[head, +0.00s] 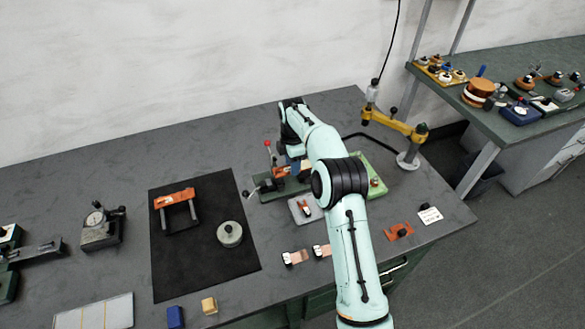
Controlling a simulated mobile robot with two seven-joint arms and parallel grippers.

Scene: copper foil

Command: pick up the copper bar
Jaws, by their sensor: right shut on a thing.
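My right arm reaches in from the bottom and bends down at its far end. My right gripper (294,155) is small and partly hidden behind its own arm, over a green fixture. It is shut on a copper-coloured piece, which appears to be the copper bar (296,167). Most of the bar is hidden, and I cannot tell whether it touches the fixture. The green fixture (275,185) has a red-knobbed lever and a dark clamp handle. My left gripper is not in view.
Two copper-coloured pieces (295,257) lie near the bench's front edge. A grey plate (300,211) is just in front of the fixture. A black mat (180,265) holds an orange-handled frame (175,198) and a round pale weight (230,234). A yellow jointed arm stand (395,125) rises at right.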

